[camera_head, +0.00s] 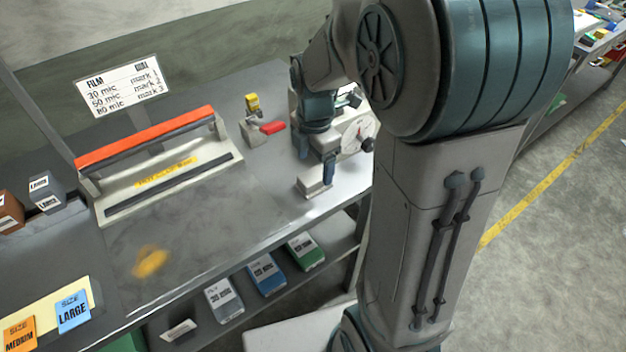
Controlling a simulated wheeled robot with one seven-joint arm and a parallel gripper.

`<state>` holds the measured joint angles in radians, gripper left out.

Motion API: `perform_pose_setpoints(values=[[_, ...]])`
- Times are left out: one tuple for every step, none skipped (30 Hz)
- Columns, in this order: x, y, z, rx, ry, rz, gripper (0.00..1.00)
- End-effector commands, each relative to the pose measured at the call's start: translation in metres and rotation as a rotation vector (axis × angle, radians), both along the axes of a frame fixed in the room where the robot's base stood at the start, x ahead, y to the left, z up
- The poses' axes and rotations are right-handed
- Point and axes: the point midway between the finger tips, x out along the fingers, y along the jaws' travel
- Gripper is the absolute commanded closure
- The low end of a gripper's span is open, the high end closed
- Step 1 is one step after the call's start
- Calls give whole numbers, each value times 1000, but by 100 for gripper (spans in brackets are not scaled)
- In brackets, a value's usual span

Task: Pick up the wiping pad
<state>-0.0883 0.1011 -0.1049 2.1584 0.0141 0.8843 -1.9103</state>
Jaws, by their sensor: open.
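A small pale block (313,188), which looks like the wiping pad, lies on the grey bench top near its front edge, right of centre. My gripper (318,164) points down just above and behind it, with its jaws open. One dark finger shows close to the block's upper right part. The other finger is harder to make out, and I cannot tell whether either touches the block.
A machine with a dial (357,138) stands close behind my gripper. A sealer with an orange bar (145,138) stands left. An orange-yellow smear (150,262) marks the open bench at front left.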

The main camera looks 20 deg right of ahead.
Motion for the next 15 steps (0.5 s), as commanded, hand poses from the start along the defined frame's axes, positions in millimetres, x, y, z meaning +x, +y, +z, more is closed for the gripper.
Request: perform_pose_setpoints(values=[[0, 0, -2, 0, 0, 0, 25], [0, 0, -4, 0, -1, 0, 25], [0, 0, -6, 0, 0, 0, 25], [0, 0, -9, -1, 2, 0, 25], [1, 1, -13, -1, 2, 0, 25], [0, 1, -19, 0, 4, 0, 25], [1, 1, -23, -1, 4, 1, 25], [1, 1, -28, -1, 5, 1, 25], [2, 2, -33, -1, 3, 2, 25], [2, 2, -38, -1, 4, 2, 25], [2, 2, -43, -1, 3, 1, 25], [2, 2, -47, -1, 3, 1, 25], [2, 2, -49, 0, 1, 0, 25], [2, 2, -51, 0, 1, 0, 25], [2, 1, -53, 0, 0, -1, 25]])
